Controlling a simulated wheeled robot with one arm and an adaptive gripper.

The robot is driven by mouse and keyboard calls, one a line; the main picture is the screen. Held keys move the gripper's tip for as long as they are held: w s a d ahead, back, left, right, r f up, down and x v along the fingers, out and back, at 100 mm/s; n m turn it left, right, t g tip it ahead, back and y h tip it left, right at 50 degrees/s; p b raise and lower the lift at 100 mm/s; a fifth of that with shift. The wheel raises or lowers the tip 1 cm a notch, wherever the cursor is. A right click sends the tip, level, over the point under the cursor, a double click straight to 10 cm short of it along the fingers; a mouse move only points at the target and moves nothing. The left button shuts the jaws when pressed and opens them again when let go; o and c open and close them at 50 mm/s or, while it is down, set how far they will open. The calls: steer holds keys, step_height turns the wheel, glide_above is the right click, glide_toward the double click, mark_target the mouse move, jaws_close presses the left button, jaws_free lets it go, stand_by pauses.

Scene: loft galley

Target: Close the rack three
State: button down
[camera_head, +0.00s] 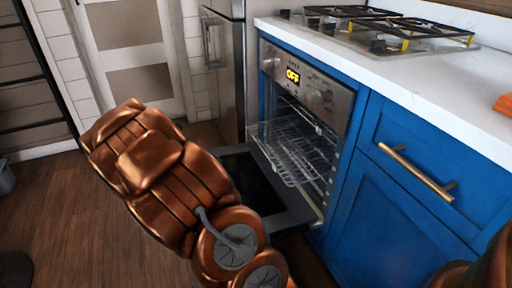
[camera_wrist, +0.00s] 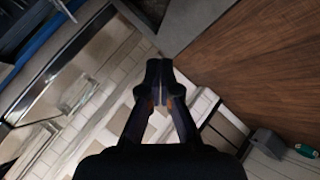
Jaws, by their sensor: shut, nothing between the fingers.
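The oven (camera_head: 300,75) is set in the blue cabinets and its display reads OFF. Its door (camera_head: 312,210) is folded down, partly hidden by my arm. Wire racks show in the opening: an upper rack (camera_head: 297,117) and a lower rack (camera_head: 300,174), which reaches forward over the door. I cannot tell which one is rack three. My gripper (camera_wrist: 161,82) is shut and empty in the wrist view, with no rack between its fingers. In the head view it is hidden by my copper arm, left of the oven.
A white counter (camera_head: 430,85) with a gas hob (camera_head: 390,28) lies above the oven. A steel fridge (camera_head: 222,75) stands to its left. A blue drawer with a brass handle (camera_head: 415,172) is to the right.

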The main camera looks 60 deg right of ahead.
steer(key=s+d+h, duration=0.2)
steer(key=d+h, duration=0.1)
steer(key=d, duration=0.4)
steer(key=n+g+h+b, duration=0.2)
steer(key=h+b, duration=0.2)
steer(key=b, duration=0.1)
glide_toward(260, 141)
steer(key=w+d+f, duration=0.1)
steer(key=w+d, duration=0.1)
steer(key=d, duration=0.2)
steer(key=shift+s+d+f, duration=0.1)
steer(key=shift+s+d, duration=0.05)
steer(key=shift+d, duration=0.35)
steer(key=shift+s+d, duration=0.15)
steer(key=shift+d, duration=0.35)
